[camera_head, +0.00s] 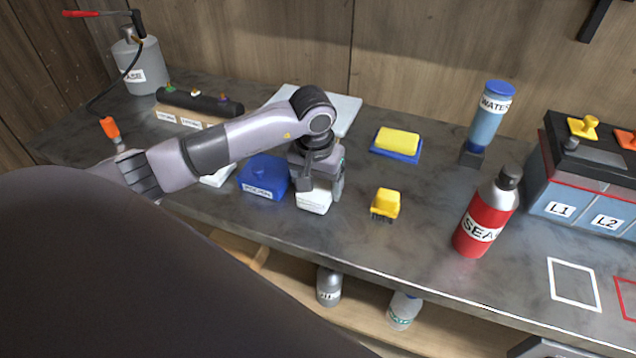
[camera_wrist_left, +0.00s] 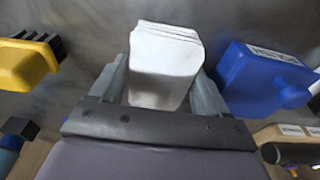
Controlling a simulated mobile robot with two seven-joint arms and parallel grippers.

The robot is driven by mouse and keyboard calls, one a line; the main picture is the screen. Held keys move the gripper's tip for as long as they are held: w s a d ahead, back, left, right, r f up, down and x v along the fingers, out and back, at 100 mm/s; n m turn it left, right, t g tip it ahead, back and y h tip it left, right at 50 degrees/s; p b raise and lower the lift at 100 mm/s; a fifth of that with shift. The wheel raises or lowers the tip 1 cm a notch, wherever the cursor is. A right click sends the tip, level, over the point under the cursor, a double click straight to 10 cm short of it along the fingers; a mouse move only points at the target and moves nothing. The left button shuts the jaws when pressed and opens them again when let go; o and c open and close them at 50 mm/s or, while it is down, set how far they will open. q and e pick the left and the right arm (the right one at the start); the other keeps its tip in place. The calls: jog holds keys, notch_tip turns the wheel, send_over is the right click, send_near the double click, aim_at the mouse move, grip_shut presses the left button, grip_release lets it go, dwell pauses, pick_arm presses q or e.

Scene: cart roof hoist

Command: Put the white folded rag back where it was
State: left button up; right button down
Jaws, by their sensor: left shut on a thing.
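The white folded rag (camera_head: 313,199) is between the fingers of my left gripper (camera_head: 320,186), near the middle of the counter. In the left wrist view the rag (camera_wrist_left: 163,66) fills the space between both fingers of my left gripper (camera_wrist_left: 163,88), which is shut on it. I cannot tell whether the rag touches the counter. A blue lidded box (camera_head: 264,177) with a label is just left of the rag, and it also shows in the left wrist view (camera_wrist_left: 256,82). My right gripper is not in view.
A yellow brush (camera_head: 385,204) lies right of the rag. A yellow sponge on a blue tray (camera_head: 396,143) is behind. A white flat item (camera_head: 218,175) is left of the blue box. A red bottle (camera_head: 484,217) and a water bottle (camera_head: 488,118) stand right. White and red outlined squares mark the right counter.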

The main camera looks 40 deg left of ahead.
aim_at(315, 190)
pick_arm(q)
jog(key=shift+f, duration=0.15)
jog(key=shift+f, duration=0.15)
jog(key=o, duration=1)
jog(key=shift+r, duration=0.3)
jog(key=r, duration=0.4)
jog(key=s+r, duration=0.1)
jog(key=r, duration=0.6)
jog(key=shift+s+d+r+b, duration=0.2)
jog(key=shift+s+r+b, duration=0.05)
jog(key=shift+r+b, duration=0.1)
jog(key=shift+s+f, duration=0.1)
